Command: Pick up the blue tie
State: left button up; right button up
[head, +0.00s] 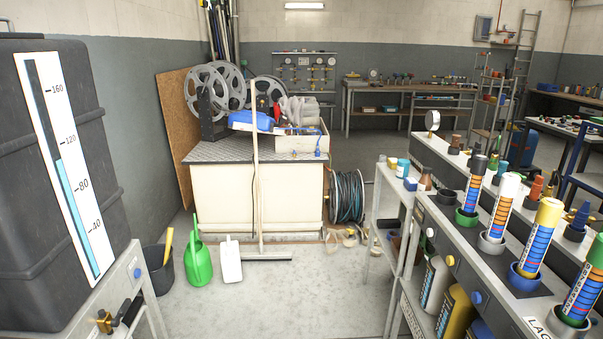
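I cannot make out a blue tie for certain in the head view. A blue object (250,121) lies at the front of the bench top, partly behind a broom handle. A small blue item (317,153) sits at the front of an open box on the same bench. Both are too small to identify. Neither of my grippers is in view.
The metal-topped bench (215,152) carries two grey reels (206,92). A broom (257,190) stands in front of it, near a green watering can (198,262) and a black bucket (157,270). A hose reel (347,197) stands beside it. Racks flank clear floor (300,300).

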aim_at(391, 234)
jog(key=i+z, duration=0.1)
jog(key=i, duration=0.85)
jog(key=i+j+z, duration=0.1)
jog(key=i, duration=0.9)
jog(key=i+z, duration=0.95)
jog(key=i+j+z, duration=0.3)
jog(key=i+z, duration=0.15)
